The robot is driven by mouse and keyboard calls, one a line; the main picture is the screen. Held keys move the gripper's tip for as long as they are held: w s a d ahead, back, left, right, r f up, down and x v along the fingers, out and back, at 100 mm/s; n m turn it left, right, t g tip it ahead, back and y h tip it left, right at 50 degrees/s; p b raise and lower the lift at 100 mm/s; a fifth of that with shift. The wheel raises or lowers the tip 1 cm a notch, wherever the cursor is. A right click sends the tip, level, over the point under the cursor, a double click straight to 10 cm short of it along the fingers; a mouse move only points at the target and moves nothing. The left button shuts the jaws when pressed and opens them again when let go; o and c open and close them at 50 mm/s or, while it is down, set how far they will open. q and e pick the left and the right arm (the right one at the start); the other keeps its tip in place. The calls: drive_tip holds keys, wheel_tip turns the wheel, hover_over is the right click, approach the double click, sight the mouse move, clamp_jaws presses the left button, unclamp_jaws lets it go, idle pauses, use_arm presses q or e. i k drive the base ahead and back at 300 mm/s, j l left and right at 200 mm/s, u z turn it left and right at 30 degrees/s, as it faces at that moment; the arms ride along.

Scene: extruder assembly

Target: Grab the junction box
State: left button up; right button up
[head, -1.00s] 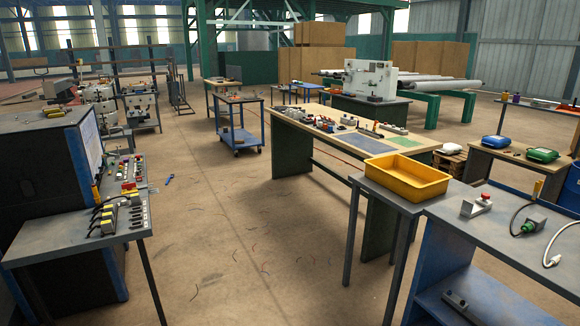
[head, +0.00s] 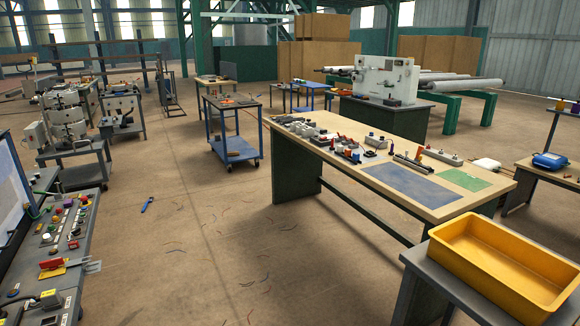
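Several small grey electrical parts lie on the wooden-topped workbench (head: 336,164) ahead, too small to tell which is the junction box. One is a squarish grey box (head: 375,141) near the middle. Another is a long grey box with red buttons (head: 444,157) toward the back right. A grey and red part (head: 348,153) lies left of the blue mat. Neither of my grippers shows in the head view, so I cannot tell their state.
A yellow bin (head: 480,258) stands on a grey table at lower right. A control panel (head: 62,240) is at left. A blue cart (head: 232,135) and a white machine (head: 385,78) stand farther back. The floor (head: 200,230) between panel and workbench is mostly open, with scattered wires.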

sight(375, 140)
drive_tip(key=i+z, duration=0.1)
drive_tip(key=i, duration=0.4)
drive_tip(key=i+j+z, duration=0.1)
drive_tip(key=i, duration=0.45)
drive_tip(key=i+j+z, duration=0.1)
drive_tip(key=i, duration=0.4)
drive_tip(key=i+j+z, duration=0.1)
drive_tip(key=i, duration=0.4)
drive_tip(key=i+j, duration=0.05)
drive_tip(key=j, duration=0.05)
